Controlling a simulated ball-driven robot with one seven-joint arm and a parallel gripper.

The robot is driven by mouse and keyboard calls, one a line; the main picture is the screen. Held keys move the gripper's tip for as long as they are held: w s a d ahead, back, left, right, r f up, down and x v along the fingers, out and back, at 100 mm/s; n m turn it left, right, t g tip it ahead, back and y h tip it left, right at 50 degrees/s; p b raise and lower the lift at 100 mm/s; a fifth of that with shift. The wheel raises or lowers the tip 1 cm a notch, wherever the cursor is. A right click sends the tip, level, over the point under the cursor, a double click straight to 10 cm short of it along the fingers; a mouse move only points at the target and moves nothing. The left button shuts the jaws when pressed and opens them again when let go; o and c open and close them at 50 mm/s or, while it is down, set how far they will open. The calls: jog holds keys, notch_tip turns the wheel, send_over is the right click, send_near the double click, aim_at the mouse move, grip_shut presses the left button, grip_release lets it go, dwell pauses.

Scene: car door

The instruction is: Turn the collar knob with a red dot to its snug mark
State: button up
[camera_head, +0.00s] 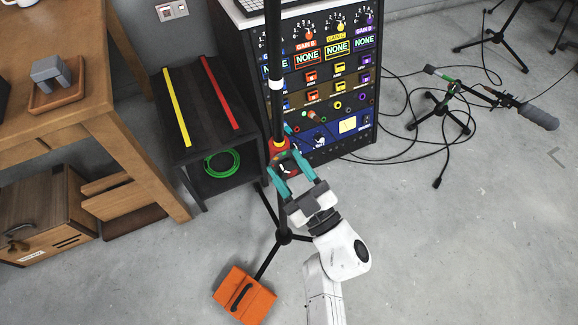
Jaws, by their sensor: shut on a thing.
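A tall black stand pole (276,110) rises in front of the equipment rack, with a white band (275,85) partway up. A red collar (279,144) sits on the pole below that band. My gripper (285,161) reaches it from below right. Its teal fingers are shut on the collar knob, which is mostly hidden between them. The red dot and the snug mark are too small or too covered to make out.
The rack (325,80) stands right behind the pole. A low black shelf (190,110) is at its left. The stand's tripod legs spread below, with an orange sandbag (245,296) on one. Cables (415,130) and another tripod (439,115) lie right. Floor at lower right is clear.

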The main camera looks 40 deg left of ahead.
jog(key=o, duration=1)
jog(key=shift+d, duration=0.1)
jog(key=p+v, duration=0.1)
jog(key=v, duration=0.9)
jog(key=shift+d+f, duration=0.2)
jog(key=shift+d, duration=0.1)
